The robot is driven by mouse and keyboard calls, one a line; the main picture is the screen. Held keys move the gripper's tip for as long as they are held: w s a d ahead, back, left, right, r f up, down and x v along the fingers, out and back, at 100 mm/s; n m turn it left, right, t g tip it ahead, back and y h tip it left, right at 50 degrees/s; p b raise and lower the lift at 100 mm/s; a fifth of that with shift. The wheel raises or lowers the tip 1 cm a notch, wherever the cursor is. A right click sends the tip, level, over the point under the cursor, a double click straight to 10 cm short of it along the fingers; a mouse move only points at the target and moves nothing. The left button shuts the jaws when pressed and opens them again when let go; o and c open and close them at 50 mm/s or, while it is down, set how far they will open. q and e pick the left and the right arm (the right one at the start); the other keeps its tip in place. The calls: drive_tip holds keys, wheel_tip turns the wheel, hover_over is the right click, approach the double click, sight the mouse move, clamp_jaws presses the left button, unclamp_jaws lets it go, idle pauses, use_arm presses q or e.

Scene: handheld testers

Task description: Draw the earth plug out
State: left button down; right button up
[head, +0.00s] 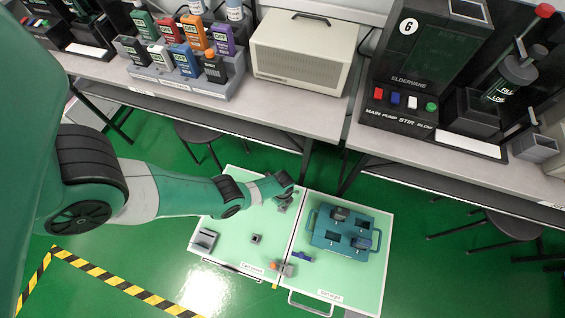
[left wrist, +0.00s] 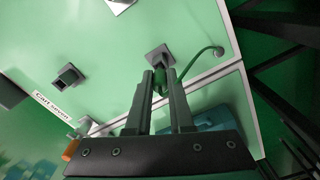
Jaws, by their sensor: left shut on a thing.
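My left gripper (head: 288,194) is low over the far right part of the left cart top. In the left wrist view its two fingers (left wrist: 168,82) are shut on the green earth plug (left wrist: 161,84). A green cable (left wrist: 192,57) curves from the plug to a small round anchor (left wrist: 218,51) on the cart top. A grey socket block (left wrist: 158,56) lies right at the fingertips, against the plug's end. The fingers hide part of the plug, and I cannot tell whether its tip is inside the block. My right gripper is not in view.
The left cart top (head: 232,212) also bears a grey block (head: 256,239) and a grey box (head: 205,240). An orange-tipped item (head: 273,266) lies by the seam. A blue tray (head: 322,239) is on the right cart. Benches with equipment stand behind.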

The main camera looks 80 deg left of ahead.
use_arm(q)
drive_tip(key=shift+r+p, duration=2.1)
drive_tip(key=shift+r, duration=0.2)
